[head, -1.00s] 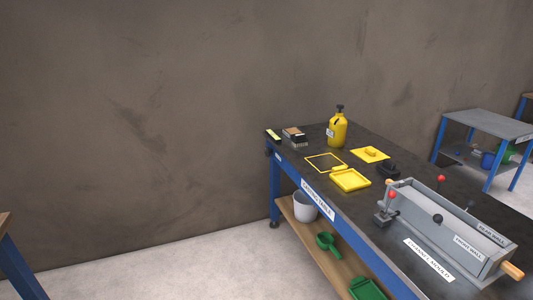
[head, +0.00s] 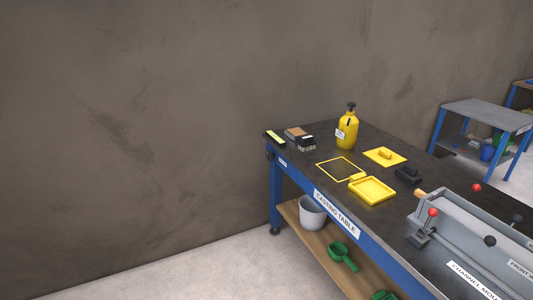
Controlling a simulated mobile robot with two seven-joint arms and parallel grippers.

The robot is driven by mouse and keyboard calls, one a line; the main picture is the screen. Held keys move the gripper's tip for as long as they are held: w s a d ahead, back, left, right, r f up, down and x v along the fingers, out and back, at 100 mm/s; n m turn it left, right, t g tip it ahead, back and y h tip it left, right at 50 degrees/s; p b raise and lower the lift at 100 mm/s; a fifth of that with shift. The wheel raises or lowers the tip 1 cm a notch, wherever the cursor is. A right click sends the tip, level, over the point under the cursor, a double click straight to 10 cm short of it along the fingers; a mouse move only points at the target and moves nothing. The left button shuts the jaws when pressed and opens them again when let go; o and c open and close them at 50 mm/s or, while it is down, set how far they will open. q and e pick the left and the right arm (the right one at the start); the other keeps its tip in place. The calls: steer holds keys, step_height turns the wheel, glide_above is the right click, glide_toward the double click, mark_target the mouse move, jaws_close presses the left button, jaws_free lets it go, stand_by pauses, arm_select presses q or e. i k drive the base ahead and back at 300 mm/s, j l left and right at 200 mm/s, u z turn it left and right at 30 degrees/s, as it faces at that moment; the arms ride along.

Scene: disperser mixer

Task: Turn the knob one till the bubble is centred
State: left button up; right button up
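Neither of my grippers shows in the head view. At the far left corner of the casting table (head: 300,185) lies a small dark block with a pale yellow strip (head: 274,138); it may be a level, but it is too small for me to make out a bubble. A small dark part (head: 269,155) sits below that corner on the table's blue side; I cannot tell whether it is a knob. The channel mould (head: 465,240) on the right has a red ball-topped lever (head: 432,213) and dark ball ends. No knob marked one can be read.
On the table stand a yellow bottle (head: 347,132), a brush-like block (head: 299,138), a yellow tray (head: 372,190), a yellow float (head: 385,156) and a black piece (head: 408,174). A bucket (head: 312,212) and green scoop (head: 342,255) are on the shelf. Floor at left is clear.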

mark_target(269, 155)
steer(key=i+j, duration=0.35)
steer(key=i+j+z, duration=0.15)
steer(key=i+j, duration=0.45)
steer(key=j, duration=0.2)
steer(key=i+j+z, duration=0.1)
steer(key=i+j, duration=0.2)
steer(key=i+j+z, duration=0.1)
steer(key=i+j, duration=0.2)
steer(key=j, duration=0.25)
steer(key=i+j, duration=0.3)
steer(key=j, duration=0.15)
steer(key=z, duration=0.05)
